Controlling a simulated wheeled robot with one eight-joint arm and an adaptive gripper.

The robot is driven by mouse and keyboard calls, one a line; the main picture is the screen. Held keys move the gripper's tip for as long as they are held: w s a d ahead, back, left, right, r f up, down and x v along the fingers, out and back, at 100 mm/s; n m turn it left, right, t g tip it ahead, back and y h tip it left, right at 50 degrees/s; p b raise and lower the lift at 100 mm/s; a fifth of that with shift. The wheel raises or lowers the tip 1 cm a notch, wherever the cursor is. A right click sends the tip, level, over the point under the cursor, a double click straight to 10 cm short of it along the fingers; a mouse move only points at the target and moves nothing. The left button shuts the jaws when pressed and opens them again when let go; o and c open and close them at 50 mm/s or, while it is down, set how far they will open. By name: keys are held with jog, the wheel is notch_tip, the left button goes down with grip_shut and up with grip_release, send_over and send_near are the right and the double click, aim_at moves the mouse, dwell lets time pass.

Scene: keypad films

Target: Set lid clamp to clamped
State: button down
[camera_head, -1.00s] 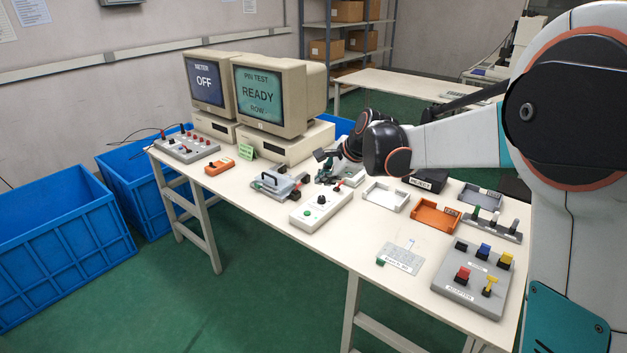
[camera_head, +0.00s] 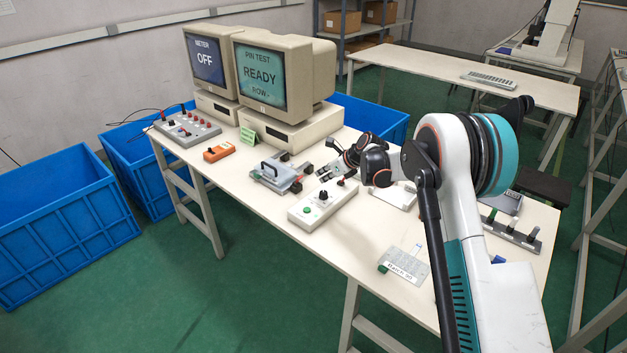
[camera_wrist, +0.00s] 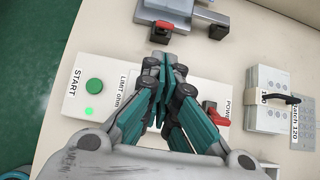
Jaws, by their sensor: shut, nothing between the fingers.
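The test fixture (camera_head: 268,181) is a grey block with a handled lid, left of my gripper in the head view. A red-and-black part at its right end (camera_head: 296,187) may be the lid clamp; its setting cannot be told. My gripper (camera_head: 321,174) is shut and empty, just right of the fixture and above the back of the control box. In the wrist view, my gripper (camera_wrist: 165,72) hides part of the box's labels.
The white control box (camera_head: 318,206) has a green START button (camera_wrist: 94,85) and a red power switch (camera_wrist: 212,108). Monitors (camera_head: 270,75) stand behind. An orange box (camera_head: 218,154) lies left. A grey card (camera_head: 405,264) lies right. My arm covers much of the table's right side.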

aim_at(298, 180)
jog(key=shift+f, duration=0.1)
dwell(0.3)
jog(key=b+x, duration=0.3)
jog(key=x, duration=0.7)
